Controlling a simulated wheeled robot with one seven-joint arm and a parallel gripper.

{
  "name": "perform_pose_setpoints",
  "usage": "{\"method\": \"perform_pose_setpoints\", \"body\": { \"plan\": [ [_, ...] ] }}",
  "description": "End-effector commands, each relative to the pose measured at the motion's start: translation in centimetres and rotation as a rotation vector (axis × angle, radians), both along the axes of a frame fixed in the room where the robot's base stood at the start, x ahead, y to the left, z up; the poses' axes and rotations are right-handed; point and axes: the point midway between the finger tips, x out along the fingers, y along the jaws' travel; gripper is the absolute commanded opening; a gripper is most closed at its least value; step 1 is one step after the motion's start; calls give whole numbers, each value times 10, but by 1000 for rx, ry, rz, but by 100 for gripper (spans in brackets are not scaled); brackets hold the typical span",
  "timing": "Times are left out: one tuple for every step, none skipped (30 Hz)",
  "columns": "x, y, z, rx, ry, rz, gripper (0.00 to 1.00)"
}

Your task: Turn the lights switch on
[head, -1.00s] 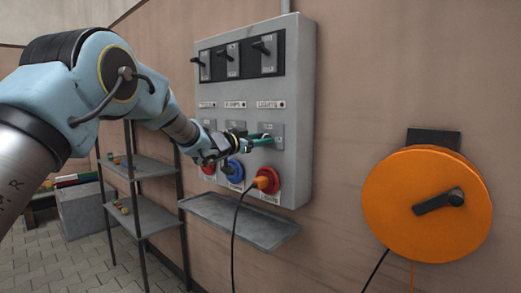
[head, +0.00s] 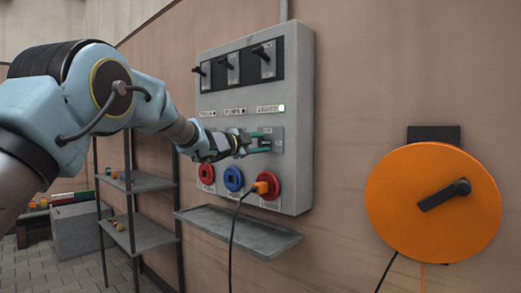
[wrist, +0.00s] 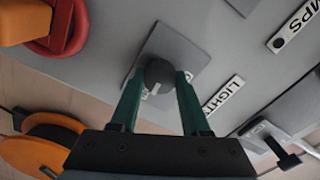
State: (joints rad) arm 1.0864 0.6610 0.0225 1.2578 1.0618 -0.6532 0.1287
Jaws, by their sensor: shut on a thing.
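The lights switch is a dark round knob (wrist: 160,76) on a grey plate (wrist: 183,55), below the LIGHTS label (head: 267,109) at the right of the grey panel (head: 300,150). In the head view the knob is mostly hidden by the fingers.
Below are red and blue sockets (head: 233,179), with an orange plug (head: 266,184) and black cable in the right one. A grey shelf (head: 240,232) juts out underneath. Three black levers (head: 263,54) sit above. An orange reel (head: 430,205) hangs at right; a rack (head: 140,183) stands left.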

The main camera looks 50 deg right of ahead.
Motion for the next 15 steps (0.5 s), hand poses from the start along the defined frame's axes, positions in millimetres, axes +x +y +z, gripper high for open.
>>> {"method": "perform_pose_setpoints", "body": {
  "plan": [
    [0,0,-2,-1,-20,1,0],
    [0,0,-2,-1,-30,1,0],
    [0,0,-2,-1,-43,0,0],
    [0,0,-2,-2,-52,0,0],
    [0,0,-2,-2,-60,0,0],
    [0,0,-2,-3,-68,0,0],
    [0,0,-2,-3,-73,0,0],
    [0,0,-2,-2,-77,0,0],
    [0,0,-2,-2,-82,0,0],
    [0,0,-2,-3,-85,0,0],
    [0,0,-1,-3,-88,0,0],
    [0,0,-1,-3,-90,0,0],
    [0,0,-1,-3,-91,0,0],
    [0,0,-1,-3,-92,0,0],
    [0,0,-1,-3,-92,0,0]
  ]
}}
